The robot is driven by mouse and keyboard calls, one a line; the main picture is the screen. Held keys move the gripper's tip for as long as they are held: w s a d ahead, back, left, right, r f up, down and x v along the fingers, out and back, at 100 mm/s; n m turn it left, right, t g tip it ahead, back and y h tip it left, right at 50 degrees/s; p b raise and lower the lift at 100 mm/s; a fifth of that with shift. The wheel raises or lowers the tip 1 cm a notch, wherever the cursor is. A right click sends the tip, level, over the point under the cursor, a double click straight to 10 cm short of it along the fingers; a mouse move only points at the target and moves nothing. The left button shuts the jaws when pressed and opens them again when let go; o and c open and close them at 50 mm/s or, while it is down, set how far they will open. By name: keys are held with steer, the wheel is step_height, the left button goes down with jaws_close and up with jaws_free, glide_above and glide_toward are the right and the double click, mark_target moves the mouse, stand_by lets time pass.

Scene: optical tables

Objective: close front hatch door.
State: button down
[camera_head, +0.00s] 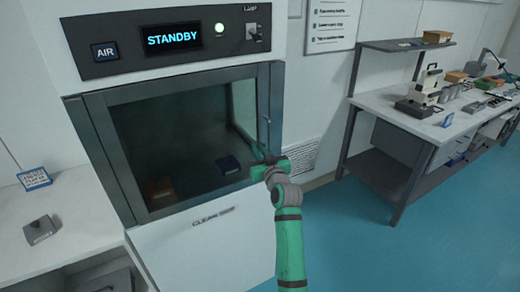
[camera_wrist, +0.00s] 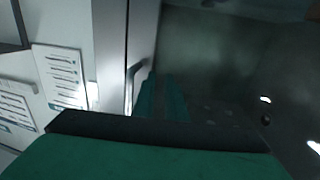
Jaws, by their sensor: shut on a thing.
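The front hatch door (camera_head: 267,99) is a grey-framed panel below the control panel, with a dark view into the chamber. It looks in or close to its frame; I cannot tell whether a small gap remains. Its slim upright handle (camera_head: 267,128) is on the right edge, and it also shows in the wrist view (camera_wrist: 134,76). My gripper (camera_head: 262,153) is at the handle's lower end. In the wrist view its green fingers (camera_wrist: 162,92) are close together beside the handle, shut on it. The exact contact is hidden behind the dark gripper body.
The panel (camera_head: 170,40) reads STANDBY. A white side table (camera_head: 75,225) stands at left, and a workbench (camera_head: 400,115) with equipment at right. Blue floor between is clear.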

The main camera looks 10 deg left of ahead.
steer(key=shift+w+a+r, duration=0.1)
steer(key=shift+a+r, duration=0.35)
steer(key=shift+r, duration=0.15)
steer(key=shift+d+f, duration=0.1)
steer(key=shift+d, duration=0.1)
steer(key=w+d+f+v, duration=0.1)
steer(key=d+v, duration=0.1)
steer(key=v, duration=1.2)
steer(key=s+d+f+m+t+h, duration=0.15)
steer(key=s+f+m+h, duration=0.25)
steer(key=s+f, duration=0.8)
steer(key=s+d+f+m+h, duration=0.3)
steer(key=s+f+m+h, duration=0.1)
steer(key=s+f, duration=0.85)
steer(key=s+d+r+h, duration=0.1)
steer(key=s+d, duration=0.1)
steer(key=s, duration=1.2)
steer(key=s+d+r+n+g, duration=0.1)
steer(key=s+d, duration=0.1)
steer(key=s, duration=1.3)
steer(key=shift+s+d+h, duration=0.2)
steer(key=shift+s+h, duration=0.05)
steer(key=shift+h, duration=0.15)
